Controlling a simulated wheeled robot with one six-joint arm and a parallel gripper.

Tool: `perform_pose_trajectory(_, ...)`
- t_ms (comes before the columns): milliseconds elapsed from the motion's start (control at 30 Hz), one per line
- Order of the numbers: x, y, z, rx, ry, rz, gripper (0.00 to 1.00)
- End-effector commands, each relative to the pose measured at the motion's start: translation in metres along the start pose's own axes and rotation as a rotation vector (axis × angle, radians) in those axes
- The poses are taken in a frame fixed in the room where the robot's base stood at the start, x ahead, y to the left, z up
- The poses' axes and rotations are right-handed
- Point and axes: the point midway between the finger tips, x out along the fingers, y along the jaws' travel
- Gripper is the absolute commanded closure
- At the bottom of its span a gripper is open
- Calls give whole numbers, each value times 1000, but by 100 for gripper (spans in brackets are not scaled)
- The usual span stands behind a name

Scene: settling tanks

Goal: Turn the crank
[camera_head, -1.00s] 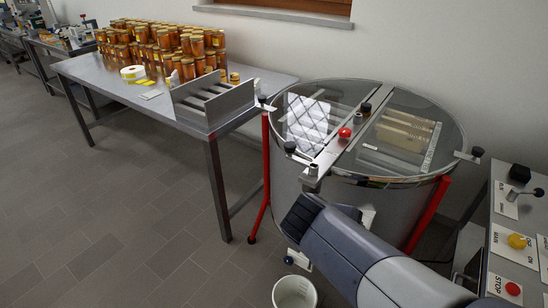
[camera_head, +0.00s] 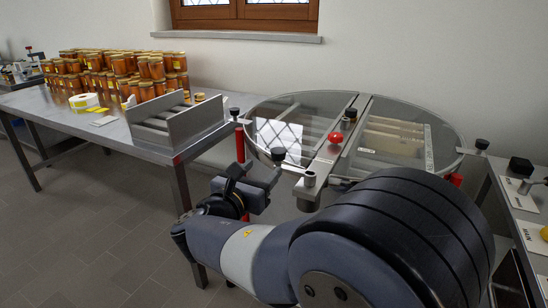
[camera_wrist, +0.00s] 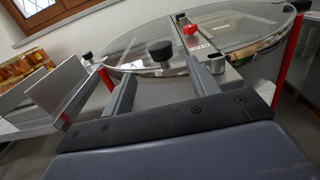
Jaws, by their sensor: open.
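A round steel tank with a clear lid (camera_head: 270,112) stands in the middle. At its near rim is a crank: a black knob (camera_head: 278,153) on a short metal arm that runs to a metal hub (camera_head: 310,179). In the wrist view the crank's knob (camera_wrist: 160,52) shows between my two fingers and a little beyond their tips, with the hub (camera_wrist: 215,62) to its right. My gripper (camera_head: 257,170) is open and empty, just left of and below the knob in the head view; it also shows in the wrist view (camera_wrist: 162,74). I see no contact with the knob.
A red knob (camera_head: 335,137) and another black knob sit on the lid's crossbar (camera_head: 345,125). A steel table (camera_head: 75,118) with honey jars (camera_head: 110,70) and a metal rack (camera_head: 178,125) stands left. A control panel (camera_head: 525,200) is at the right edge.

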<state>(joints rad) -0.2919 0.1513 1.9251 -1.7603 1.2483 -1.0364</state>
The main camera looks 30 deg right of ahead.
Motion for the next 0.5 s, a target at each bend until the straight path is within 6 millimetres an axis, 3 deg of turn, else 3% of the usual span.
perform_pose_trajectory(500,83,-2,-1,2,3,-5,44)
